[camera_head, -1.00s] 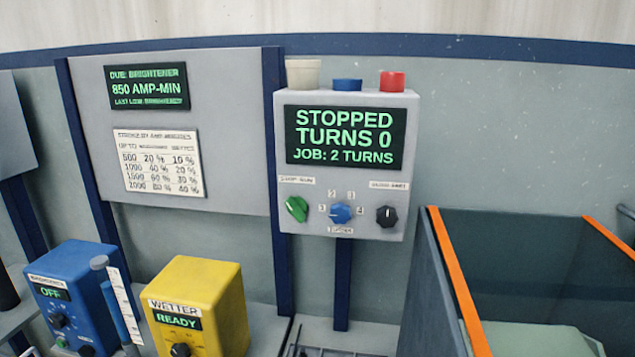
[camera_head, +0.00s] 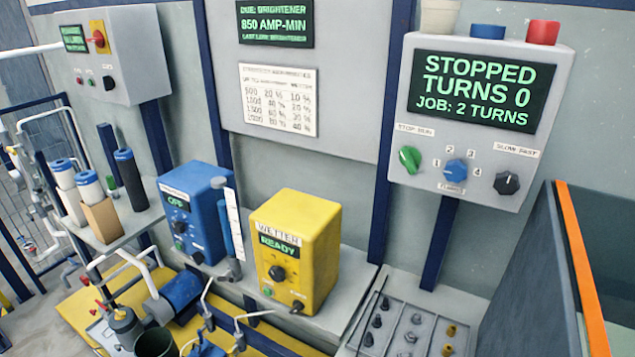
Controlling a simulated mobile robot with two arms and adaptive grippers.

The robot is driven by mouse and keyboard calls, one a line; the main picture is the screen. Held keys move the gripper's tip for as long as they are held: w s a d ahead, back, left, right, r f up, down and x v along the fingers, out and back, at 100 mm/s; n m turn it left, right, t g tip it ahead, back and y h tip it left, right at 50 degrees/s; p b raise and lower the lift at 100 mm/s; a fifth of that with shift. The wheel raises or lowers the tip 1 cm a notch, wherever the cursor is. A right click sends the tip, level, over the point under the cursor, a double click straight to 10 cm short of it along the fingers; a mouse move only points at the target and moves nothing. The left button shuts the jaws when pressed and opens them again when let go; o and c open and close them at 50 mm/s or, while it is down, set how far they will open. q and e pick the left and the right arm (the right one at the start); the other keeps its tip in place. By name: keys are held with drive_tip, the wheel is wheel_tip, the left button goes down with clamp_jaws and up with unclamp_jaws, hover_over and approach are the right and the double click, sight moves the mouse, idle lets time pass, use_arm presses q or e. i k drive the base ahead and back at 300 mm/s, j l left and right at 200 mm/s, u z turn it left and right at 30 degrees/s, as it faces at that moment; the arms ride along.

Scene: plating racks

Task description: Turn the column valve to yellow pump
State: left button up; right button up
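Neither of my grippers is in view.
A control box (camera_head: 480,120) reads "STOPPED TURNS 0, JOB: 2 TURNS". A tray of small parts (camera_head: 385,345) lies below it, beside an orange-edged tank (camera_head: 575,250). Bottles (camera_head: 88,188) stand on a left shelf. Piping and containers (camera_head: 125,325) crowd the lower left.

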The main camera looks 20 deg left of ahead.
sight(225, 280)
drive_tip(key=u, duration=1.25)
